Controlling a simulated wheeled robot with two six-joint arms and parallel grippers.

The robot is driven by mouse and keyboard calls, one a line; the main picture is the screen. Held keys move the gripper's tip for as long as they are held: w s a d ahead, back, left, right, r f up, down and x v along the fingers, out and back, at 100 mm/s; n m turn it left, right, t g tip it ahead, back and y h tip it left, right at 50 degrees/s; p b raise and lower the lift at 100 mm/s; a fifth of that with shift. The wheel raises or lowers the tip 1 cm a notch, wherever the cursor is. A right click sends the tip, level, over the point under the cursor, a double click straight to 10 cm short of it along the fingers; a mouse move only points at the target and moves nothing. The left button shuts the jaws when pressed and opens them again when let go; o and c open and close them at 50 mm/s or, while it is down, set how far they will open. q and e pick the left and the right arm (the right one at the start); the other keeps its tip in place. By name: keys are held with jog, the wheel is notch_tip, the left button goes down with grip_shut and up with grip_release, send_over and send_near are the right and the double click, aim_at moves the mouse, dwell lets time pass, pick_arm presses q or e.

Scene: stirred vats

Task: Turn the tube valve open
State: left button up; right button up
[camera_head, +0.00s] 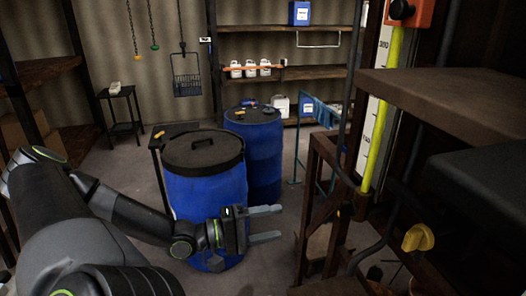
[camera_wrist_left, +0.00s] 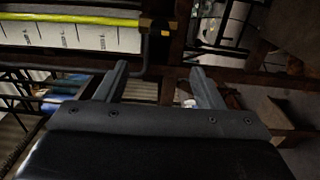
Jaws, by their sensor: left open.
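A yellow valve handle (camera_head: 418,238) sits on a dark pipe at the lower right of the head view. A yellow tube (camera_head: 380,130) runs down a white scale board (camera_head: 371,125) to a fitting at its lower end. The tube also lies across the top of the left wrist view (camera_wrist_left: 70,17), with a small yellow part (camera_wrist_left: 145,22) near its end. I cannot tell which yellow part is the tube valve. My left gripper (camera_head: 268,224) is open and empty, left of the rusty frame and apart from the handle. Its fingers also show in the wrist view (camera_wrist_left: 160,72). My right gripper is not in view.
Two blue drums (camera_head: 205,185) (camera_head: 262,150) stand behind my left gripper. A rusty metal frame (camera_head: 318,200) stands between the gripper and the yellow handle. A brown shelf (camera_head: 450,95) overhangs at the right. Some floor is free between drums and frame.

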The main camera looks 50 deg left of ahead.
pick_arm(q)
jog(key=shift+s+a, duration=0.25)
jog(key=shift+s, duration=0.35)
